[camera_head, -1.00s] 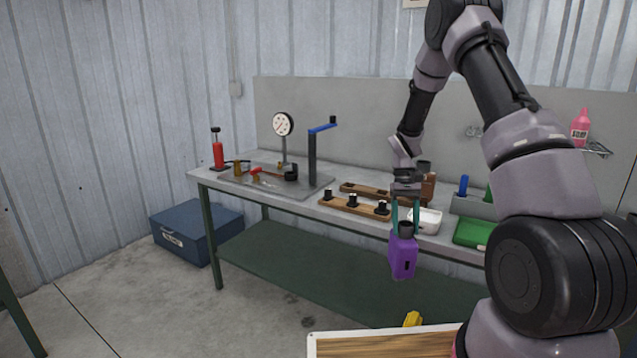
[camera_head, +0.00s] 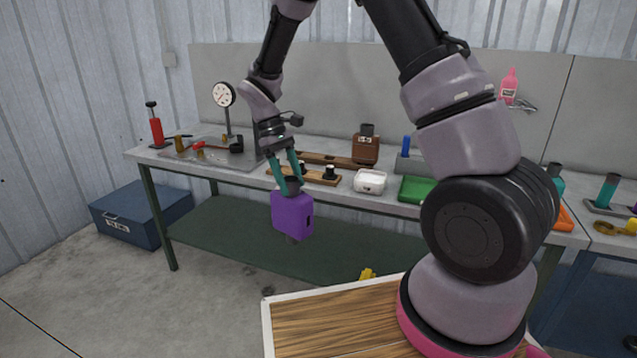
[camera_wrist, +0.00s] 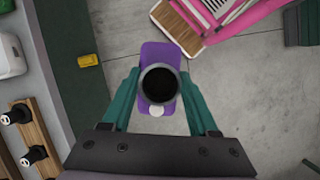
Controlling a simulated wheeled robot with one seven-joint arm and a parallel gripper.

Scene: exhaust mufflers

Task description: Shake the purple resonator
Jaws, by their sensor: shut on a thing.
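The purple resonator (camera_head: 292,216) hangs in the air in front of the workbench, above the level of the lower shelf. It has a boxy purple body with a dark neck on top and a short dark stub below. My gripper (camera_head: 289,180) has its green fingers shut on the dark neck. In the wrist view the resonator (camera_wrist: 158,53) lies between the fingers, its round dark opening facing the camera. It hangs slightly tilted in the head view and touches nothing but the fingers.
The workbench (camera_head: 335,196) carries a dial gauge (camera_head: 223,95), a red bottle-like tool (camera_head: 155,128), a wooden rack with black pegs (camera_head: 318,178), a brown resonator-like box (camera_head: 365,148), a white container (camera_head: 369,182) and a green tray (camera_head: 414,190). A blue box (camera_head: 140,213) stands on the floor at left.

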